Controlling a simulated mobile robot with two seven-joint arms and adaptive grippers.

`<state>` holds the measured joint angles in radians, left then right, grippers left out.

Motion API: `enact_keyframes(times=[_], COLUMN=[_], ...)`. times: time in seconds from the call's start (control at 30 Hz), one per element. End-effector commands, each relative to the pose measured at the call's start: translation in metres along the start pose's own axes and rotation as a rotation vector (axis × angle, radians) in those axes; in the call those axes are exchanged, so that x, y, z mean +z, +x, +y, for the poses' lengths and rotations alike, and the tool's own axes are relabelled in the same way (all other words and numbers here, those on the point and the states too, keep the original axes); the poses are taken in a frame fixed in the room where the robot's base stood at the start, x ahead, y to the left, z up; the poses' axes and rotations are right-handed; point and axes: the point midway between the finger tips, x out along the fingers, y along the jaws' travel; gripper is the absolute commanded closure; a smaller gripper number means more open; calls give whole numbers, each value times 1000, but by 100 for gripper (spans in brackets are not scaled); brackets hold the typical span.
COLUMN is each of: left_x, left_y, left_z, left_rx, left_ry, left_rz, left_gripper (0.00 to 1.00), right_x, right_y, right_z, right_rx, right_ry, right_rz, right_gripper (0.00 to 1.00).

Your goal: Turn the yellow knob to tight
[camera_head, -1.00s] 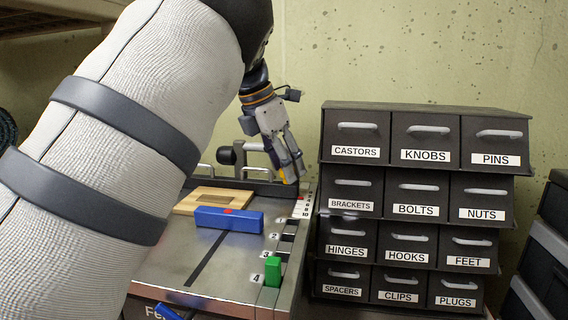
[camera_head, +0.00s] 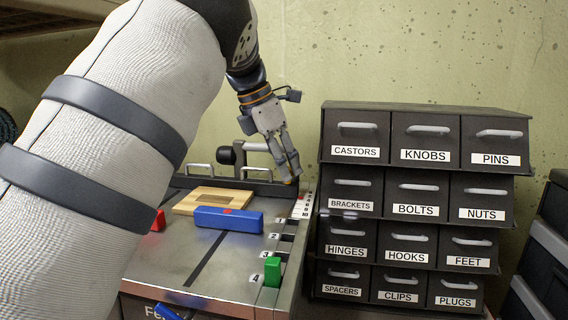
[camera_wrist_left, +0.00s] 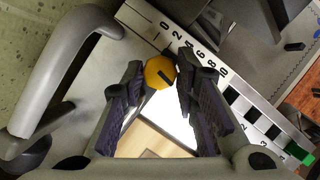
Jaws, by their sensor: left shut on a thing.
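The yellow knob (camera_wrist_left: 160,72) shows between the fingertips in the left wrist view, with a short dark line on its face. It sits beside a white scale strip (camera_wrist_left: 196,50) numbered 0 to 10; which number the line marks I cannot tell. My left gripper (camera_head: 291,180) points down at the back right of the metal bench top, at the far end of the strip. In the left wrist view its two dark fingers (camera_wrist_left: 157,82) are shut on the knob from both sides. In the head view the fingers mostly hide the knob. My right gripper is not in view.
A grey bar handle (camera_wrist_left: 62,75) stands close to the gripper. A green block (camera_head: 272,272) stands at slot 4. Black labelled drawers (camera_head: 420,240) stand to the right.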

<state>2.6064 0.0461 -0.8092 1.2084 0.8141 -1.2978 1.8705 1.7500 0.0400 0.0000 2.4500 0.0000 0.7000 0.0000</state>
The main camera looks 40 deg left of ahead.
Motion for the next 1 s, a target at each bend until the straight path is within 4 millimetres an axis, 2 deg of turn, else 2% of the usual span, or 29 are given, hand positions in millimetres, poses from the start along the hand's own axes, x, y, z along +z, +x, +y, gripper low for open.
enact_keyframes(times=[0.37,0.7,1.0], left_x=[0,1,2], left_y=[2,6,5], left_z=[4,6,7], left_rx=[-132,-253,-325], left_ry=[314,601,779], left_rz=[0,4,2], left_gripper=[100,100,100], right_x=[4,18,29], right_y=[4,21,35], right_z=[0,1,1], right_rx=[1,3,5], right_ry=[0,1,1], right_rz=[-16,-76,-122], right_gripper=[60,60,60])
